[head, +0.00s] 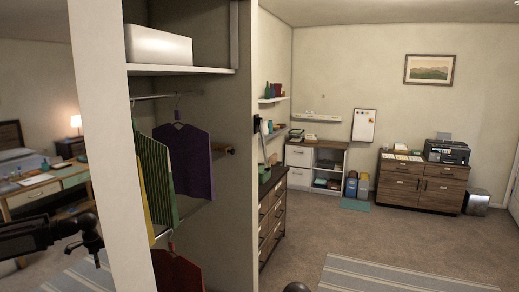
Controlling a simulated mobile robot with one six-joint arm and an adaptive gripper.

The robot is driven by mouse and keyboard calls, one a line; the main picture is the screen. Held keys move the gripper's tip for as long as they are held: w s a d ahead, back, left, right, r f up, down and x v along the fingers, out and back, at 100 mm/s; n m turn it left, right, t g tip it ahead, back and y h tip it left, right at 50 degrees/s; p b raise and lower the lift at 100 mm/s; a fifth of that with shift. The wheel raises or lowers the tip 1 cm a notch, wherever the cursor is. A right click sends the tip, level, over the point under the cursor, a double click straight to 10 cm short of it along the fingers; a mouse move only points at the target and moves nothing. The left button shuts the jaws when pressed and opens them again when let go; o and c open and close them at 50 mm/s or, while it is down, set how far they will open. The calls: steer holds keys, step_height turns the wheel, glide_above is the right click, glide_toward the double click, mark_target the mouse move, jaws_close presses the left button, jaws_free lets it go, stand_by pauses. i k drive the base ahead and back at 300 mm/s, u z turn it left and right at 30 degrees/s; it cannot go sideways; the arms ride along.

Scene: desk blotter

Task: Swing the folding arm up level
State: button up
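My black arm reaches in from the left edge, in front of the white wardrobe panel. Its small dark end (96,248) hangs down at the lower left, well apart from the wooden piece. The fingers are too small and dark to read, and nothing is clearly held.
Several garments, among them a purple one (185,160) and a green striped one (157,180), hang in the wardrobe. A white panel (105,130) stands at its left. A dresser (273,215) stands right of it. The carpet (330,225) beyond is open, with a striped rug (395,276).

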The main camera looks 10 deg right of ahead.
mark_target(267, 168)
steer(key=k, duration=0.65)
steer(key=z, duration=0.45)
steer(key=i, duration=1.7)
steer(key=u, duration=0.65)
